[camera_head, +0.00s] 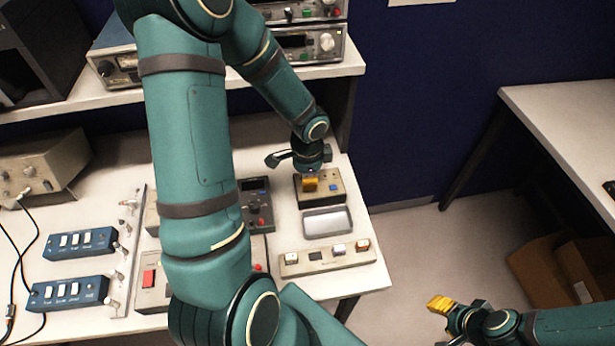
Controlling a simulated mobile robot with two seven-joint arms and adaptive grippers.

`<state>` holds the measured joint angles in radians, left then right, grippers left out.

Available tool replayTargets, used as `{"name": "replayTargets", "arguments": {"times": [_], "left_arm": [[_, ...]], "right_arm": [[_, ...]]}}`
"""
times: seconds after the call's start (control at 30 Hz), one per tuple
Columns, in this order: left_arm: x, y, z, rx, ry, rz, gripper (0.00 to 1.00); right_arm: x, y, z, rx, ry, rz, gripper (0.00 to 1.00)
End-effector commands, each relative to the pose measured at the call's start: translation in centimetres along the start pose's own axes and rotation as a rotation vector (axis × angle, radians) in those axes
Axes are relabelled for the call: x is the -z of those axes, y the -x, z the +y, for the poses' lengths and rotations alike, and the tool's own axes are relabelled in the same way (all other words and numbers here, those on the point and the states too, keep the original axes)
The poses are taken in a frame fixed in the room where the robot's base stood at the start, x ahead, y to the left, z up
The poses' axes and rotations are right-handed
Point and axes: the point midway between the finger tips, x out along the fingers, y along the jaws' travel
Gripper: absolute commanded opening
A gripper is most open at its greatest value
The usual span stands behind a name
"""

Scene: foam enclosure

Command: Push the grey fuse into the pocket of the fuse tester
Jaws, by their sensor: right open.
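The grey fuse and the pocket cannot be made out; the left gripper covers that spot. My right gripper (440,304) is open at the lower right, over the floor and away from the bench, with nothing visible in it.
A shallow metal tray (328,222) in front of the tester looks empty. A beige switch panel (327,258) lies along the front edge. A dark meter (256,202) stands left of the tester. Instruments fill the shelf (352,61) above. My left arm hides the bench's middle.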

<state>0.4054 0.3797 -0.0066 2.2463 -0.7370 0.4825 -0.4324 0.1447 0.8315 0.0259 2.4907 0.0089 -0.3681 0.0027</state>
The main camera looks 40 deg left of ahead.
Motion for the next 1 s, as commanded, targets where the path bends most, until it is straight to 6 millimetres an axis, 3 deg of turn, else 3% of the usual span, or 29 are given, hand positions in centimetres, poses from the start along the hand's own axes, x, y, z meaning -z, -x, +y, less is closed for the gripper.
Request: {"name": "replayTargets", "arguments": {"times": [0.47,0.5,0.57,1.0], "left_arm": [[-0.04,-0.79,0.05,-0.002,0.000,-0.001,0.00],[-0.04,-0.82,0.05,-0.002,0.000,-0.001,0.22],[-0.04,-0.86,0.05,-0.002,0.000,-0.001,0.39],[0.01,-0.19,-0.08,0.003,0.000,0.001,0.39]], "right_arm": [[-0.08,-0.64,0.25,0.000,0.000,0.000,0.47],[-0.09,-0.67,0.26,0.000,0.000,0.000,0.47],[-0.09,-0.71,0.27,0.000,0.000,0.000,0.47],[-0.13,-0.97,0.38,0.000,0.000,0.000,0.47]]}}
